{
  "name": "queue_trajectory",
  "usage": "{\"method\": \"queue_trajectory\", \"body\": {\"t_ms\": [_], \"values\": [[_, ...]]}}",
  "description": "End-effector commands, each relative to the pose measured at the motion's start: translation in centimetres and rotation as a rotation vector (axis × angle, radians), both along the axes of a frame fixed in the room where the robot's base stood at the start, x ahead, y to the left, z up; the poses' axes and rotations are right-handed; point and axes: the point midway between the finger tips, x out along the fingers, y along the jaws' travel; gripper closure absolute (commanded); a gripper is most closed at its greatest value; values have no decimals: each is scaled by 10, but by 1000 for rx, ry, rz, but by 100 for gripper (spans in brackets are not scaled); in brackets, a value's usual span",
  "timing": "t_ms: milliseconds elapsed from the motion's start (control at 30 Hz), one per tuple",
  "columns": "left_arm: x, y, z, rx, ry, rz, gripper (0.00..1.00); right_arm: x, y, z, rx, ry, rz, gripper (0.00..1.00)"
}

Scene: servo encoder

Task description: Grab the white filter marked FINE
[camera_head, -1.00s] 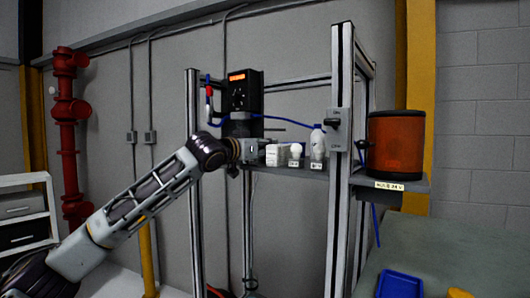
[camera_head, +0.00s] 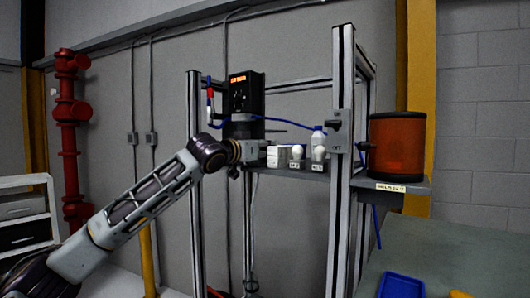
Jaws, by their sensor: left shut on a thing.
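My left gripper (camera_head: 262,149) reaches in from the left at the shelf's left end. It is small and partly hidden by its own wrist. It is shut, and a white blocky piece (camera_head: 278,157) shows right at its tips. To the right stand a white rounded piece (camera_head: 297,152) and another white rounded piece (camera_head: 318,153), each above a small label. The lettering is too small to read, so I cannot tell which one is marked FINE. My right gripper is not in view.
The narrow grey shelf (camera_head: 300,171) hangs in a metal frame with a thick front post (camera_head: 341,200). A white bottle (camera_head: 319,134) stands at the back. A black device (camera_head: 245,92) with a lit display is above. An orange drum (camera_head: 397,145) stands right of the post.

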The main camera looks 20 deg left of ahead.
Motion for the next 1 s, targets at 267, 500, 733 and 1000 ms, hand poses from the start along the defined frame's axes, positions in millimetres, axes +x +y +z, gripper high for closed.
{"method": "queue_trajectory", "body": {"t_ms": [267, 500, 733, 1000], "values": [[0, 0, 20, -2, -3, -1, 93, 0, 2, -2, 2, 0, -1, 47], [-1, -1, 53, -3, -3, -3, 93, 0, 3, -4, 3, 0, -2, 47], [0, -1, 82, -2, -2, -1, 93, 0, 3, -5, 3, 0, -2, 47], [0, 0, 99, -1, -1, -1, 93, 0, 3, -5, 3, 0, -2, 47]]}}
